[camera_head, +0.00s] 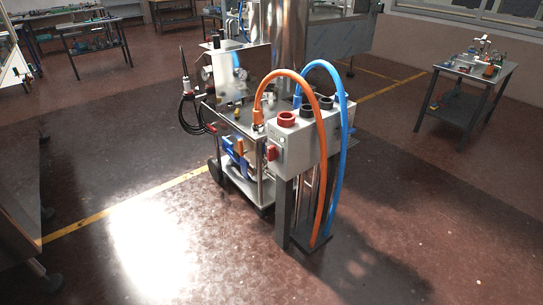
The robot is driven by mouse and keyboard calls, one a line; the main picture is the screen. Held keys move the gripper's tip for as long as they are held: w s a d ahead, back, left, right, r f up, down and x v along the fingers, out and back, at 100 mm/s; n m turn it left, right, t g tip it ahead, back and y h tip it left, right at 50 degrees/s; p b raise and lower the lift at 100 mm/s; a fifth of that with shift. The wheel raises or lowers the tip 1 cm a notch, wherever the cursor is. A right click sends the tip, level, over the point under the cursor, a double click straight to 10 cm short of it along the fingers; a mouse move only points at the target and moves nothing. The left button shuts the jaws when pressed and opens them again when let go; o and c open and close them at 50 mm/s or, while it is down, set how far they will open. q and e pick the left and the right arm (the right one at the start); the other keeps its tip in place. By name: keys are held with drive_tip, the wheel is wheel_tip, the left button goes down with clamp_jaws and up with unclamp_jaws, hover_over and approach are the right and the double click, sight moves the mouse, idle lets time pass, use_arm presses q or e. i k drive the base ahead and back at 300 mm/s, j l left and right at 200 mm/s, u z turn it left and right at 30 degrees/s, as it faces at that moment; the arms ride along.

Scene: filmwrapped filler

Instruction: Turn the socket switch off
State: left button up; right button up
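The grey socket box (305,145) stands on dark posts near the middle of the view. A red rotary switch (272,152) sits on its front-left face, facing left. I cannot tell the switch's exact setting at this size. Red and dark round sockets (286,118) are on the box's sloping top. An orange hose (322,170) and a blue hose (341,150) arch over the box and run down to its foot. Neither of my grippers is in view.
A wheeled metal cart (240,186) with gauges and black cable stands directly behind and left of the box. A small work table (470,70) is at the right. A bench edge (20,200) is at the far left. The floor in front is clear.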

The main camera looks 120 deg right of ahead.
sight(273, 153)
drive_tip(key=z, duration=3.85)
drive_tip(key=i+l, duration=0.1)
drive_tip(key=i, duration=1.15)
